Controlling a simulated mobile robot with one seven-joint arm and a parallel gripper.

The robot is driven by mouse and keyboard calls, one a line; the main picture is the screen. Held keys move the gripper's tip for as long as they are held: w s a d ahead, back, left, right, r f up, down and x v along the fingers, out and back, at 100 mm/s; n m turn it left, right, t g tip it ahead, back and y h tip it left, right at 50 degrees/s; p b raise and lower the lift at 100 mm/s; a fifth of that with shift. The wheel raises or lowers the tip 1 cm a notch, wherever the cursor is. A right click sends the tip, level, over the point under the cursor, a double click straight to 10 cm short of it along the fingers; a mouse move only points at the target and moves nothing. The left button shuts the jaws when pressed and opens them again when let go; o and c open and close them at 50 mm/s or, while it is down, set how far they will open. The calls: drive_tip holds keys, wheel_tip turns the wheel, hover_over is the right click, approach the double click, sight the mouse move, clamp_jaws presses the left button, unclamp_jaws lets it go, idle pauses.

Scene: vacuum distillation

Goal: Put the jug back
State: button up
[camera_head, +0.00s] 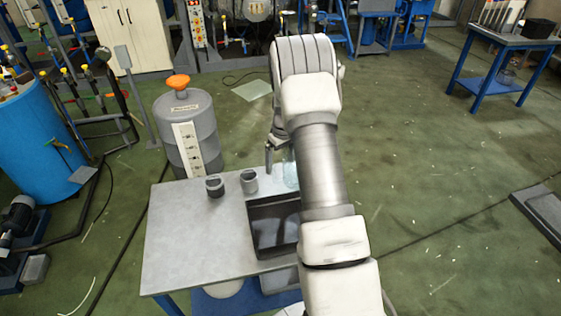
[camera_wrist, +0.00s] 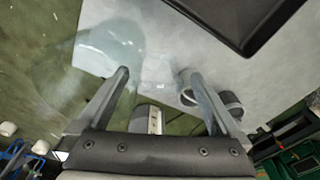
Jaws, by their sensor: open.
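The jug is a clear, see-through vessel (camera_head: 291,176) at the far edge of the table, partly hidden behind my arm in the head view. In the wrist view the jug (camera_wrist: 100,48) is a faint glassy shape at the upper left, beside and partly overlapping the left fingertip. My gripper (camera_wrist: 156,76) is open, with no solid thing visible between its fingers. In the head view it points down near the jug (camera_head: 275,158). Whether a finger touches the jug I cannot tell.
The grey table (camera_head: 185,235) holds a black tray (camera_head: 268,207) and two small grey cups (camera_head: 215,186) (camera_head: 249,182). The table's left part is clear.

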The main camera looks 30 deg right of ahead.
wheel_tip(320, 180, up, 12)
drive_tip(key=s+a+r+m+t, duration=0.1)
drive_tip(key=s+a+r, duration=0.5)
drive_tip(key=r, duration=0.2)
drive_tip(key=s+a+r+t, duration=0.1)
drive_tip(key=s+a+r, duration=0.5)
drive_tip(key=r, duration=0.2)
drive_tip(key=s+a+t, duration=0.1)
drive_tip(key=s+a, duration=0.2)
drive_tip(key=s, duration=0.3)
drive_tip(key=s+a+r, duration=0.1)
drive_tip(key=s+a, duration=0.1)
drive_tip(key=s, duration=0.5)
drive_tip(key=s+a+r+m+t, duration=0.1)
drive_tip(key=s+a, duration=0.2)
drive_tip(key=s, duration=0.3)
drive_tip(key=shift+s+a+t, duration=0.3)
drive_tip(key=shift+r, duration=0.1)
